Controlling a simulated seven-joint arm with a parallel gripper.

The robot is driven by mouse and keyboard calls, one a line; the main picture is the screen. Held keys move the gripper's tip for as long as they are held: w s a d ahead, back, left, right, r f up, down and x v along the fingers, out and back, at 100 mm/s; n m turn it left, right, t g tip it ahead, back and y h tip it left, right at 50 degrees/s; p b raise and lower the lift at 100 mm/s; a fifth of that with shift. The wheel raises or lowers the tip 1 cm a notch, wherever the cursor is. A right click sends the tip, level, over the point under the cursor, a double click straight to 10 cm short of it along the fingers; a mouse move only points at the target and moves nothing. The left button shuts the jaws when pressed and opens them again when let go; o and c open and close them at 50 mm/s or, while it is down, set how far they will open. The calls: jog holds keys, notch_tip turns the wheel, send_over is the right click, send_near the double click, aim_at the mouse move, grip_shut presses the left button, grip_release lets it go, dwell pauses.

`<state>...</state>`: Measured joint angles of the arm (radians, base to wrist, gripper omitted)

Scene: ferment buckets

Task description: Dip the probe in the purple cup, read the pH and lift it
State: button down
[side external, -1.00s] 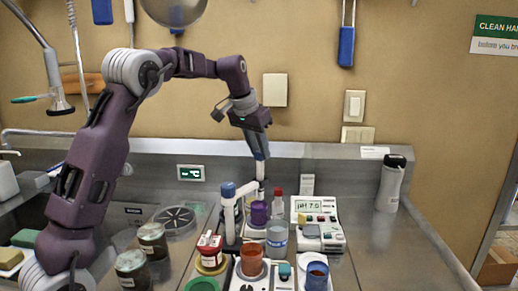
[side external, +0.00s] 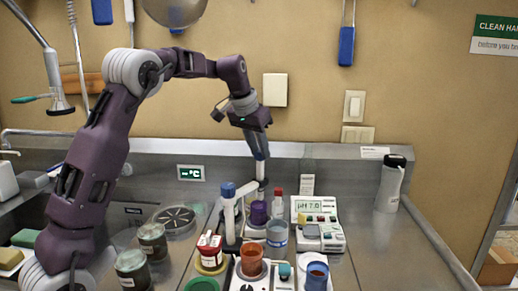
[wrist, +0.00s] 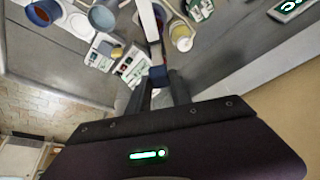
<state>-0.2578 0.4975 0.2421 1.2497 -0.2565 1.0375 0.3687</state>
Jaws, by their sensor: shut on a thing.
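My gripper (side external: 261,150) is shut on the blue top of the probe, which also shows between the fingers in the wrist view (wrist: 158,76). The probe's pale shaft (side external: 261,172) points down, close to upright. The purple cup (side external: 258,213) stands directly below my gripper in the side view. The shaft's lower end meets the cup's mouth there; the tip is hidden, and I cannot tell its depth. The white pH meter (side external: 330,235) stands right of the cup, and its display (side external: 310,205) appears to read pH 7.0.
A white stand with a blue top (side external: 228,190) is close on the left. A red-capped bottle (side external: 277,207), a blue-grey cup (side external: 277,238) and an orange cup (side external: 251,261) crowd the area. Clear counter lies right of the meter, before a grey bottle (side external: 390,185).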

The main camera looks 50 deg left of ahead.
aim_at(258, 166)
notch_tip(258, 166, down, 6)
dwell(0.4)
jog(key=c, duration=1.2)
grip_release()
jog(key=shift+o, duration=0.2)
jog(key=v, duration=0.7)
